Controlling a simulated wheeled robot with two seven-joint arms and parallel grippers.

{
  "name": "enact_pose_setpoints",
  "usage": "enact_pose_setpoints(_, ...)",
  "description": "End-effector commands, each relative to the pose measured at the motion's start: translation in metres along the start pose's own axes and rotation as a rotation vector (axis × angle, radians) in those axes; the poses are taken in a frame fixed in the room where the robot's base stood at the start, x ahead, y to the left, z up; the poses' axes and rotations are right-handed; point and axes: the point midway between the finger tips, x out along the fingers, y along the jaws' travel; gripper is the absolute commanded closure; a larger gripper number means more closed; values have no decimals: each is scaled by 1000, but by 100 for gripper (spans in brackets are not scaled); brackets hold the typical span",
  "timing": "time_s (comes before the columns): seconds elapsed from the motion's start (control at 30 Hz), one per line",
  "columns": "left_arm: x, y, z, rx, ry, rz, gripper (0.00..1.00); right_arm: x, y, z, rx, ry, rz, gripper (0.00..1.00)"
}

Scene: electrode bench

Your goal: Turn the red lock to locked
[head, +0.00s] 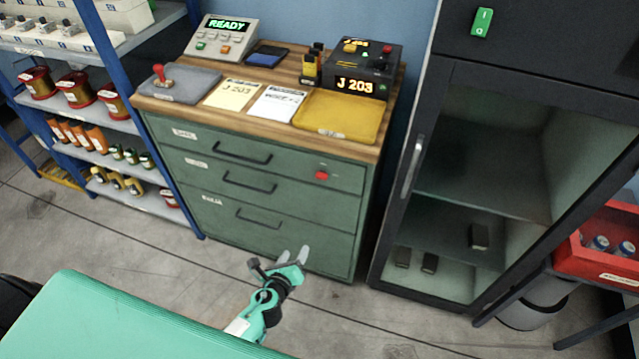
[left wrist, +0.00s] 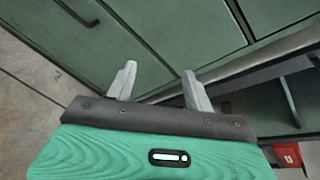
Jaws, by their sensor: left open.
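The red lock (head: 321,175) is a small red knob on the right side of the green drawer cabinet (head: 300,228), level with the upper drawers. Small marks show just above it; which way it is turned is too small to tell. My left gripper (head: 294,254) is open and empty, low in front of the cabinet and well below the lock, apart from it. In the left wrist view the two grey fingers of my left gripper (left wrist: 159,70) stand apart before green drawer fronts. The lock cannot be made out there. My right gripper is not in view.
The cabinet top holds a control box (head: 222,38), a grey tray (head: 180,84), a yellow tray (head: 340,115) and a black device (head: 367,65). A stocked shelf (head: 108,125) stands left. A dark glass-door cabinet (head: 411,165) stands right, near a red crate (head: 606,262).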

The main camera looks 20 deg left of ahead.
Motion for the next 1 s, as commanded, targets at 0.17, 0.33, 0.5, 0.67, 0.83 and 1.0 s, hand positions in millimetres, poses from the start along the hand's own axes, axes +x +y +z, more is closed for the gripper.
enact_pose_setpoints(0.17, -8, -70, 76, 404, -210, -120, 47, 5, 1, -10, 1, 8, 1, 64)
enact_pose_setpoints(0.33, -20, -100, 110, 589, -319, -145, 47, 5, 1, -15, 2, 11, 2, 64)
enact_pose_setpoints(0.5, -14, -107, 118, 618, -337, -147, 47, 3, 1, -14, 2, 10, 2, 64)
enact_pose_setpoints(0.67, 8, -112, 124, 614, -336, -146, 47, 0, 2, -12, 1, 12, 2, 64)
enact_pose_setpoints(0.83, 37, -119, 132, 614, -335, -146, 47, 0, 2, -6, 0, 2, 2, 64)
enact_pose_setpoints(1.0, 66, -126, 139, 614, -334, -146, 47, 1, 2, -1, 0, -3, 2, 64)
